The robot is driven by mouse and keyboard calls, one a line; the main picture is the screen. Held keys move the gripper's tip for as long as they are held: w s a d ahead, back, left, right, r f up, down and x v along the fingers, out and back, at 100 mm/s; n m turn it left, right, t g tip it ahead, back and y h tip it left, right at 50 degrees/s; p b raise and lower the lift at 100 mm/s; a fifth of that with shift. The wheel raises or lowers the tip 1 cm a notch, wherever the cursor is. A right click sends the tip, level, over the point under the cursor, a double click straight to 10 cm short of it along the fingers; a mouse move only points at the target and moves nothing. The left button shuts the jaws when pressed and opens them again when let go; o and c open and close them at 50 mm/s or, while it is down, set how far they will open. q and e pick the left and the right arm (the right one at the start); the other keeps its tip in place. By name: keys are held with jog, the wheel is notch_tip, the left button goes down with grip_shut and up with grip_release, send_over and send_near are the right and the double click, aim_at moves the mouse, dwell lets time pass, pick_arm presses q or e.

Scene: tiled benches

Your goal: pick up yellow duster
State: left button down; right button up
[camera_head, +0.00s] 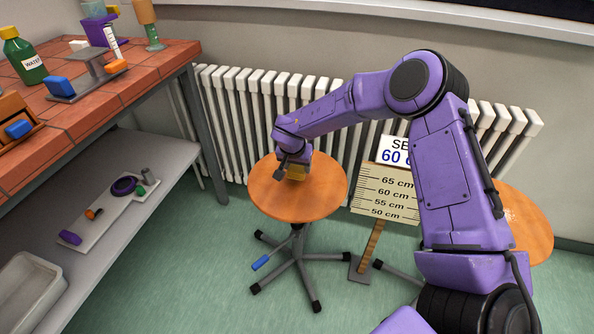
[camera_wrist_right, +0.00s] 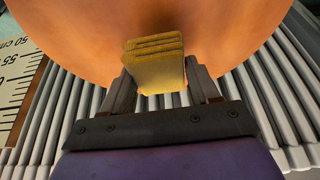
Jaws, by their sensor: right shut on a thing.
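The yellow duster (camera_head: 297,172) is at my right gripper (camera_head: 292,160), over the round orange stool seat (camera_head: 300,203). In the right wrist view the duster (camera_wrist_right: 155,62) looks like a folded, layered yellow block. It sits between the two dark fingers of my right gripper (camera_wrist_right: 160,88), which is shut on it. I cannot tell whether the duster touches the seat or is slightly above it. My left gripper is not in view.
A white radiator (camera_head: 240,115) stands close behind the stool. A height-scale sign (camera_head: 385,190) stands right of it, with a second orange stool (camera_head: 525,225) beyond. A tiled bench (camera_head: 120,85) with a lower shelf (camera_head: 110,245) is at left. Green floor is free between.

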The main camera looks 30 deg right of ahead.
jog(key=s+a+r+p, duration=0.2)
jog(key=s+a+r, duration=0.1)
jog(key=s+r, duration=0.6)
jog(key=s, duration=0.4)
jog(key=shift+s+a+r+p, duration=0.25)
jog(key=shift+s+r+p, duration=0.05)
jog(key=shift+r, duration=0.1)
jog(key=shift+o, duration=0.5)
